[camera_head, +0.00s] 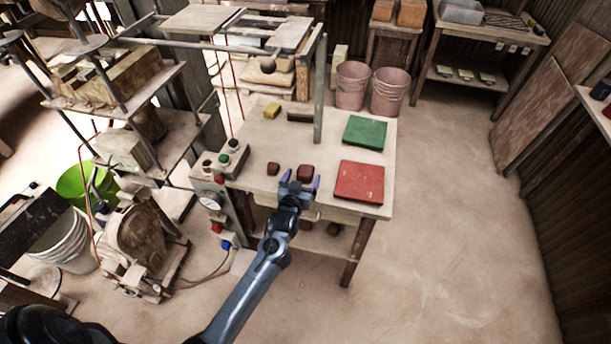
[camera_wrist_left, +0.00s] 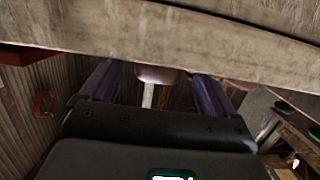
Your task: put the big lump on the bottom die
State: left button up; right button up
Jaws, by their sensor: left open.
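The big dark red-brown lump (camera_head: 305,173) sits near the table's front edge. A smaller lump (camera_head: 273,168) lies to its left. My left gripper (camera_head: 300,183) is open at the table's front edge, its fingers around the big lump's position in the picture; contact cannot be told. My right gripper is out of view.
A red square (camera_head: 358,182) and a green square (camera_head: 365,133) lie on the table's right side. A control box (camera_head: 233,158) stands at the left edge. The metal post (camera_head: 319,95) rises at the back. The table edge (camera_wrist_left: 170,35) crosses the wrist view.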

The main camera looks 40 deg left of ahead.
aim_at(307, 172)
pick_arm(q)
jog(key=shift+w+a+f, duration=0.15)
jog(key=shift+w+a, duration=0.05)
jog(key=shift+w, duration=0.3)
jog(key=b+x, duration=0.1)
jog(key=x, duration=0.3)
jog(key=shift+w, duration=0.1)
jog(key=shift+c, duration=0.4)
jog(key=c, duration=1.3)
jog(key=shift+o, duration=0.2)
